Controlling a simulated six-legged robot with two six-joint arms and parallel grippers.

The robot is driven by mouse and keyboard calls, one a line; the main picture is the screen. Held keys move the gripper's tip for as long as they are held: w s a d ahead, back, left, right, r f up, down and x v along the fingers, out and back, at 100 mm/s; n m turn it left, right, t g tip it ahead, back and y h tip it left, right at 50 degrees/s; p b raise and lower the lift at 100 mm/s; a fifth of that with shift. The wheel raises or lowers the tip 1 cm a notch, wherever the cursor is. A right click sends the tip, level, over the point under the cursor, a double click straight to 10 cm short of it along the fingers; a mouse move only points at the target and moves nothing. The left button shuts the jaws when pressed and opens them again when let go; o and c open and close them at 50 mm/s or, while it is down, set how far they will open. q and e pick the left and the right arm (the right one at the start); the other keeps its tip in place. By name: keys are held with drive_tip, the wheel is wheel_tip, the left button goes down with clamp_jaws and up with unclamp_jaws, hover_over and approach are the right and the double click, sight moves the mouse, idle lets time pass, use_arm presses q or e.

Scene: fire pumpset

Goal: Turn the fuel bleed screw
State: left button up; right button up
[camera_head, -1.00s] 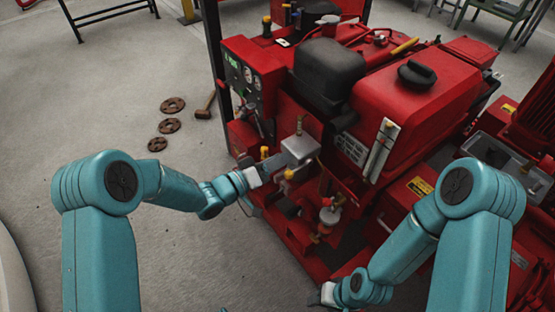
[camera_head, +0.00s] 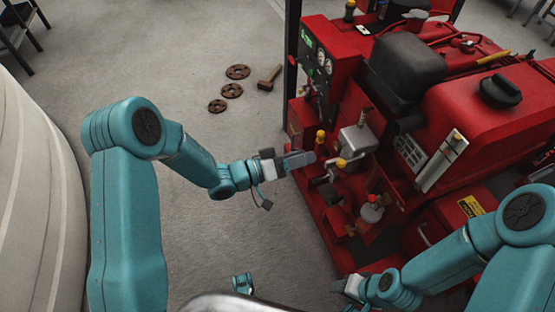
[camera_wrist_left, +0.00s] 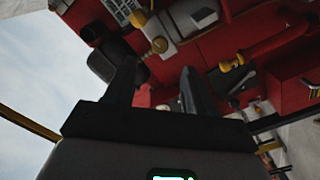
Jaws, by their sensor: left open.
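The red pumpset (camera_head: 440,110) stands at the right in the head view. On its near side is a grey metal box (camera_head: 357,140) with a yellow-capped fitting (camera_head: 320,137) and a yellow knob (camera_head: 341,162) beside it. I cannot tell which small part is the fuel bleed screw. My left gripper (camera_head: 300,160) is open and empty, just left of these fittings.
A gauge panel (camera_head: 322,62) stands up at the pumpset's left end, beside a dark post (camera_head: 291,50). Rusty discs (camera_head: 231,90) and a hammer (camera_head: 270,77) lie on the floor behind my left arm. The floor left of the pumpset is mostly clear.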

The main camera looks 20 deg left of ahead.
use_arm(q)
drive_tip(key=v, duration=0.7)
drive_tip(key=shift+p, duration=0.4)
drive_tip(key=s+d+f+n+g+y, duration=0.1)
drive_tip(key=s+d+f+n+y, duration=0.15)
drive_tip(key=f, duration=0.35)
drive_tip(key=s+d+f+n+g+y, duration=0.1)
drive_tip(key=s+d+f+n+y, duration=0.15)
drive_tip(key=f+y, duration=0.2)
drive_tip(key=s+a+f+m+g+y, duration=0.15)
drive_tip(key=s+f+g, duration=0.25)
drive_tip(key=s, duration=0.4)
drive_tip(key=s+a+f+g+y, duration=0.2)
drive_tip(key=s+f+g, duration=0.25)
drive_tip(key=s, duration=0.25)
wheel_tip(320, 180, up, 23)
drive_tip(key=p, duration=2.3)
drive_tip(key=shift+a+f, duration=0.1)
drive_tip(key=shift+f, duration=0.1)
